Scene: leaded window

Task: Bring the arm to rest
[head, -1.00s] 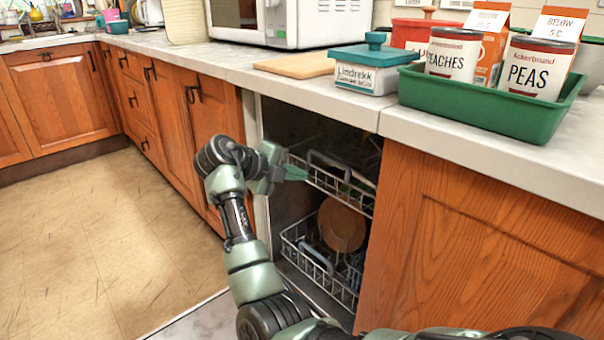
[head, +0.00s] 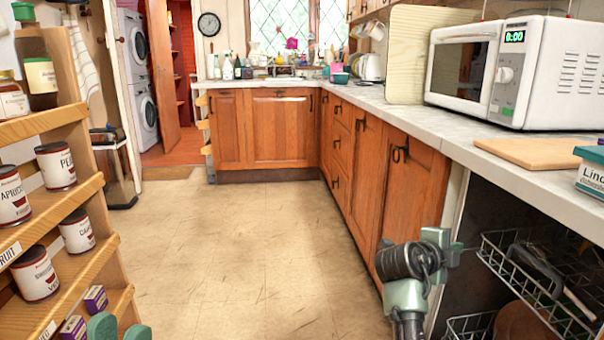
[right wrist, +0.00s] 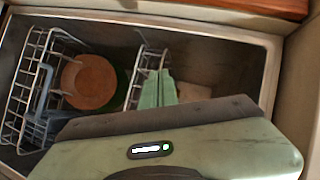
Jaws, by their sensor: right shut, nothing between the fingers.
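My right gripper (head: 452,250) is at the lower right of the head view, in front of the open dishwasher (head: 505,215). In the right wrist view its two pale green fingers (right wrist: 157,88) are together with nothing between them, pointing toward the dishwasher racks. From these views I cannot tell how close the fingertips are to the racks. My left gripper (head: 119,329) shows only as two rounded green pieces at the bottom left edge, in front of the shelf; the rest is out of frame.
The dishwasher's upper rack (head: 535,285) and a round brown item (right wrist: 89,82) are near my right gripper. A wooden shelf (head: 88,195) with cans stands at left. The counter (head: 440,130) holds a microwave (head: 515,72) and cutting board (head: 540,153). The floor (head: 255,250) between is clear.

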